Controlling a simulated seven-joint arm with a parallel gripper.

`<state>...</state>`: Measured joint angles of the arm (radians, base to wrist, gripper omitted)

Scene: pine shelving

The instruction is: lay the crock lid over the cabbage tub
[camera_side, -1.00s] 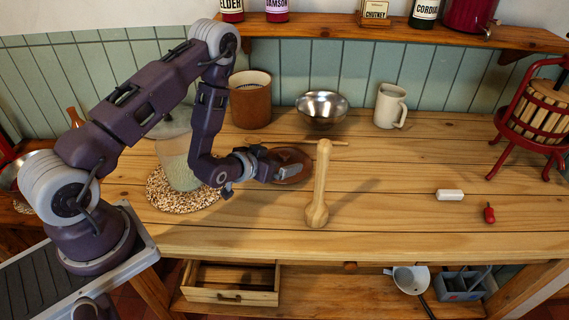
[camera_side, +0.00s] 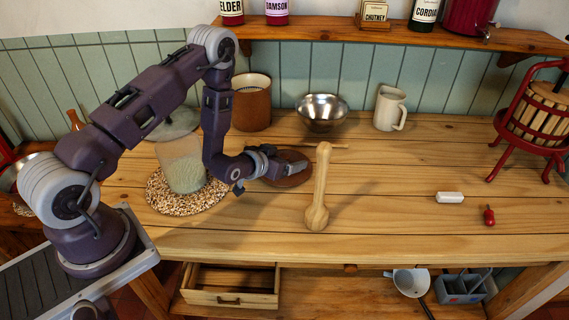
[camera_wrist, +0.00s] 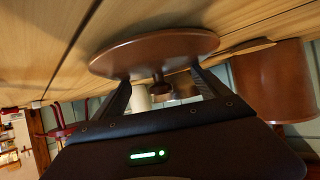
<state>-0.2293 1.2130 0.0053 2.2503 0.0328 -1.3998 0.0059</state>
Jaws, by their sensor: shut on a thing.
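The crock lid (camera_side: 272,181) is a round brown disc, low over the table right of the tub. In the wrist view the lid (camera_wrist: 150,50) shows its underside or top face edge-on, with a dark knob (camera_wrist: 159,85) between the fingers. My gripper (camera_side: 296,166) is shut on the lid; it also shows in the wrist view (camera_wrist: 165,88). I cannot tell whether the lid touches the table.
A brown crock (camera_side: 252,106) stands behind my arm, with a steel bowl (camera_side: 322,112) and white mug (camera_side: 389,108) to its right. A grey domed thing (camera_side: 176,124) is behind the tub. The front right table is mostly clear.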

